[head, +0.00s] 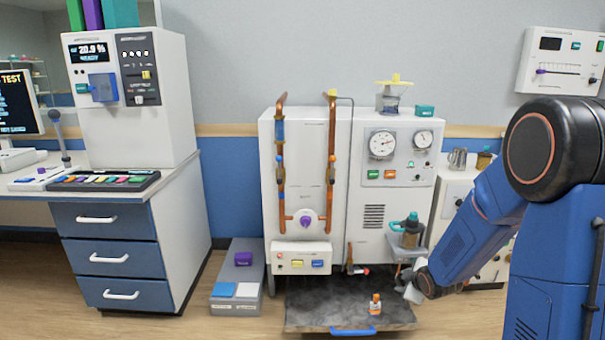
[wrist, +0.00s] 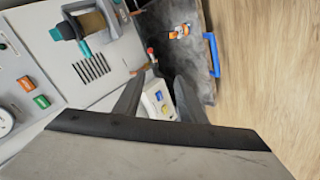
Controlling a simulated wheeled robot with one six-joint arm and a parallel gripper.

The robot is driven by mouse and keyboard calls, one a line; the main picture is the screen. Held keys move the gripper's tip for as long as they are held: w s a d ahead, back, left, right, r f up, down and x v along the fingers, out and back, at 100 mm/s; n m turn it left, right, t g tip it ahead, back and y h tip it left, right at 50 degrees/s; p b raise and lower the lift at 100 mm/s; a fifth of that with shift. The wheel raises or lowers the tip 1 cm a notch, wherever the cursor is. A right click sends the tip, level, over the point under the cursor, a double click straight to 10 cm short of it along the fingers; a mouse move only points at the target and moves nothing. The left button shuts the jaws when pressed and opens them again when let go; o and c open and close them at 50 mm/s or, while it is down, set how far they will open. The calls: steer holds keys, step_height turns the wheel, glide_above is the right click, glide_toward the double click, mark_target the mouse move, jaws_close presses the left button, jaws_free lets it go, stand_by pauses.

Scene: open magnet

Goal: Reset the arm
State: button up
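My arm (head: 470,235) is blue with a dark, orange-ringed joint and reaches in from the right in the head view. My gripper (head: 413,293) is low, beside the right edge of the dark pull-out tray (head: 310,305). In the wrist view my gripper (wrist: 160,78) shows two dark fingers spread apart with nothing between them; it is open. A small orange and white bottle (head: 375,304) stands on the tray, apart from the fingers. The bottle also shows in the wrist view (wrist: 180,31).
A white machine (head: 342,190) with copper pipes and dials stands behind the tray. A bracket with a dark-teal container (head: 411,228) juts out just above my gripper. The tray has a blue handle (head: 352,331). A drawer desk (head: 110,255) is at left. The wood floor at front right is clear.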

steer(key=s+r+m+g+h, duration=0.1)
steer(key=s+r+m, duration=0.3)
steer(key=s+r, duration=0.45)
steer(key=s+a+r+m+g, duration=0.1)
steer(key=s+r+m, duration=0.2)
steer(key=s, duration=0.7)
steer(key=s+a+r+m+g, duration=0.1)
steer(key=s+r, duration=0.3)
steer(key=s, duration=0.7)
steer(key=s+a+r+m+g, duration=0.1)
steer(key=s+a+r+m, duration=0.2)
steer(key=s, duration=0.8)
steer(key=shift+r+m+g+y, duration=0.3)
steer(key=shift+r+m, duration=0.5)
steer(key=shift+r, duration=0.05)
